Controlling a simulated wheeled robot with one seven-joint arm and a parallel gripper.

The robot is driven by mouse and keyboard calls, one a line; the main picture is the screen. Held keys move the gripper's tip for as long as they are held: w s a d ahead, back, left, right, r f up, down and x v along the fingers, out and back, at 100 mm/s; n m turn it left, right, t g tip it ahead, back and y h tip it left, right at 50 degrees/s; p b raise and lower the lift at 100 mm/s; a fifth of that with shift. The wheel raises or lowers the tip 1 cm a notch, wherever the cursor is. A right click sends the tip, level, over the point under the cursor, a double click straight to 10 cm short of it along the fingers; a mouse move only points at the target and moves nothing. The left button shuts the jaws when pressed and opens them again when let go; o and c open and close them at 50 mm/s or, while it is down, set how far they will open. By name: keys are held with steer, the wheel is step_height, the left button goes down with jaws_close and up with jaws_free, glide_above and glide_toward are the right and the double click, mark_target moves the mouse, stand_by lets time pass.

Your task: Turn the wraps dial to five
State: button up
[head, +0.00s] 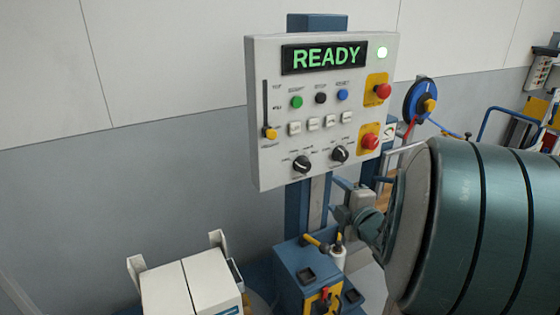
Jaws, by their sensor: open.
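A light grey control panel (263,170) stands upright with a lit green READY display (326,57). Two black dials sit along its lower edge, a left dial (302,164) and a right dial (340,154). Their labels and scale numbers are too small to read, so I cannot tell which is the wraps dial or where it points. My gripper (343,200) appears small, below and to the right of the dials, beyond my large dark teal arm link. It is open and apart from the dials; its fingers are hard to make out.
The panel also carries a yellow-knobbed slider (270,133), several buttons and two red knobs on yellow plates (382,91) (369,141). A blue box with levers (300,262) stands below. A white cabinet (190,287) is at lower left. A blue reel (419,100) is behind right.

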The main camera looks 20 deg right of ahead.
mark_target(306, 168)
steer(key=w+a+n+y+p, duration=0.1)
steer(key=w, duration=0.3)
steer(key=w+a+n+t+y+p, duration=0.1)
steer(key=w, duration=0.3)
steer(key=w+a+r+n+p, duration=0.1)
steer(key=w, duration=0.3)
steer(key=shift+y+p, duration=0.3)
steer(key=shift+y, duration=0.1)
steer(key=c, duration=1)
